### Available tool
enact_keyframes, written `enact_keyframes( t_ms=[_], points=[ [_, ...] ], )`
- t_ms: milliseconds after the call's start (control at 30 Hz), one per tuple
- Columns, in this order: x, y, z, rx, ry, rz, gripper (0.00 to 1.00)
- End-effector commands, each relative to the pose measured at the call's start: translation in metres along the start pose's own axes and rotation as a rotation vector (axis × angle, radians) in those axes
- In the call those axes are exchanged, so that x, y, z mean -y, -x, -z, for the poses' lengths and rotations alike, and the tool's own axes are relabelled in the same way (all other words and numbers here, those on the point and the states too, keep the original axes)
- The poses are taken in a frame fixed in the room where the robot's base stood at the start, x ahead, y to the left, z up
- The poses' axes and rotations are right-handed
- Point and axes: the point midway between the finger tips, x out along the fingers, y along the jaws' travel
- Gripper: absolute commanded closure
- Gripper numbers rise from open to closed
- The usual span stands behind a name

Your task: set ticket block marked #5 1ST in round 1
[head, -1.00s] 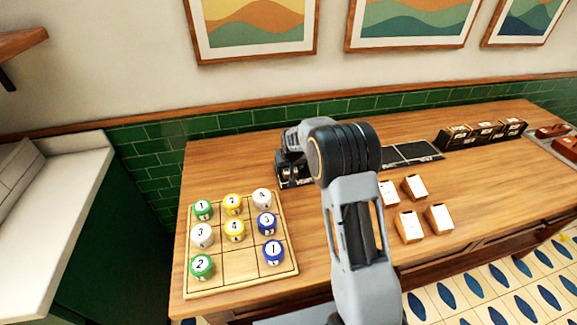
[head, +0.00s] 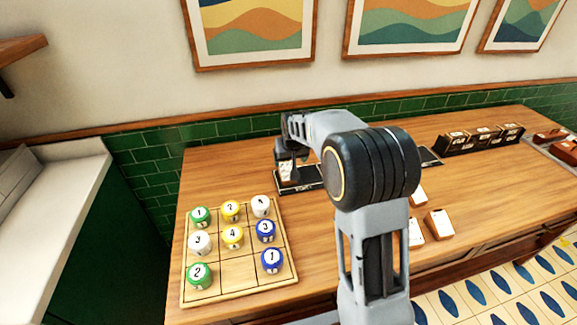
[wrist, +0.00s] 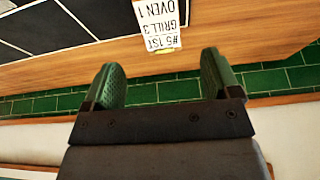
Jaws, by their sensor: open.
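The ticket block marked #5 1ST (wrist: 160,25), with GRILL 3 and OVEN 1 also on its white face, appears upside down in the wrist view. It stands at the end of a black sectioned rack (wrist: 62,18). In the head view the block (head: 286,170) is a small pale shape at the left end of the rack (head: 312,180). My gripper (wrist: 165,75) is open, with its green-padded fingers apart and nothing between them. The block lies beyond the fingertips, apart from them. In the head view my gripper (head: 288,152) is just above the block. My arm hides the rack's middle.
A wooden grid board (head: 240,272) with numbered green, yellow, white and blue pieces lies at the left. White-topped blocks (head: 440,224) lie right of my arm. A dark holder (head: 482,138) with cards stands at the back right. Green tiles (head: 235,128) line the wall.

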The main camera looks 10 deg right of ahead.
Motion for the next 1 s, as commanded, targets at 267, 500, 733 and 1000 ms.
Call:
enact_keyframes(
  t_ms=[267, 500, 733, 1000],
  points=[
    [0.0, 0.04, -0.014, 0.0, 0.001, 0.0, 0.17],
    [0.001, 0.116, -0.098, 0.015, 0.003, 0.001, 0.17],
    [0.001, 0.152, -0.189, 0.033, 0.006, 0.001, 0.17],
    [0.001, 0.158, -0.243, 0.045, 0.007, 0.002, 0.17]
  ],
)
